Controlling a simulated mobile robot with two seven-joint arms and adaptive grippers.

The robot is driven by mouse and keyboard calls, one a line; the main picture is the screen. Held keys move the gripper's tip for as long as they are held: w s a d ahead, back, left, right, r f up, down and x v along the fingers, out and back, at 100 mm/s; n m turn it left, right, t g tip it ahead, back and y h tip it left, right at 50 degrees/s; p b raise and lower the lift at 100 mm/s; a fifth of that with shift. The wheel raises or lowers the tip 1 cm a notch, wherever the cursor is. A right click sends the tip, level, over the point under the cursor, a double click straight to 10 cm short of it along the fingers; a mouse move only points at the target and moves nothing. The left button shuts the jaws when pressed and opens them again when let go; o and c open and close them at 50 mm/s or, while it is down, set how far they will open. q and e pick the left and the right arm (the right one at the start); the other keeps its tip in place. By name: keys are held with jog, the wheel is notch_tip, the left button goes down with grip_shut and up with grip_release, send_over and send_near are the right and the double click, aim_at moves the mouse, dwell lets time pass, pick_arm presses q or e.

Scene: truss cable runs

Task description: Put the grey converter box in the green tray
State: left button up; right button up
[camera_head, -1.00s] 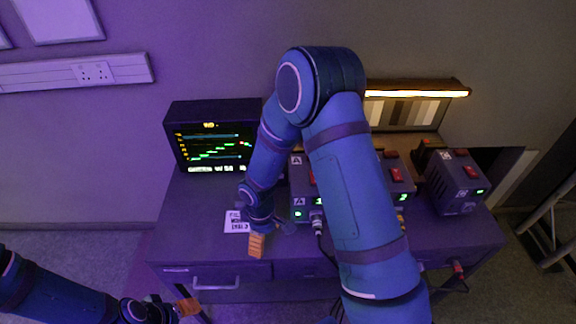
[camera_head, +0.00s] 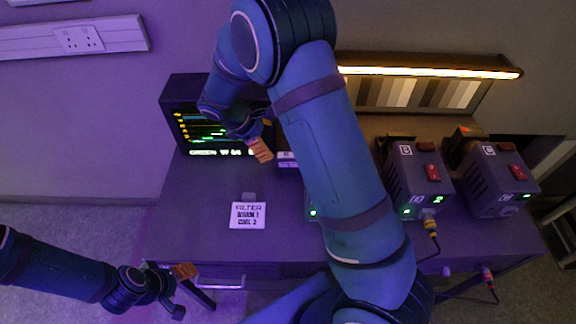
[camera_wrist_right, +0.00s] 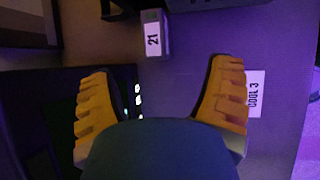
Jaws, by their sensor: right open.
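My right gripper (camera_head: 261,148) is open, in front of the monitor's right side in the head view. In the right wrist view (camera_wrist_right: 162,78) its two orange fingers are wide apart with nothing between them. A small grey block with a white label "21" (camera_wrist_right: 153,35) lies beyond the fingertips there; I cannot tell if it is the grey converter box. No green tray can be made out; my right arm hides part of the desk. My left gripper (camera_head: 178,286) is low at the left, by the desk's front edge, and its jaw opening is unclear.
A monitor (camera_head: 185,98) stands at the desk's back left. Grey units B (camera_head: 403,180) and C (camera_head: 491,182) with red switches stand at the right. A lit lamp bar (camera_head: 430,71) is behind.

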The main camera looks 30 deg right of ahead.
aim_at(283, 158)
jog(key=x, duration=0.8)
jog(key=shift+w+d+f+b, duration=0.15)
jog(key=shift+d+f+b, duration=0.05)
jog(key=shift+f+b, duration=0.2)
jog(key=shift+w+b+x, duration=0.15)
jog(key=shift+w+x, duration=0.05)
jog(key=shift+x, duration=1.15)
jog(key=shift+w+b+x, duration=0.15)
jog(key=shift+x, duration=1.2)
jog(key=shift+s+d, duration=0.15)
jog(key=shift+c, duration=0.4)
jog(key=shift+r, duration=0.1)
grip_shut()
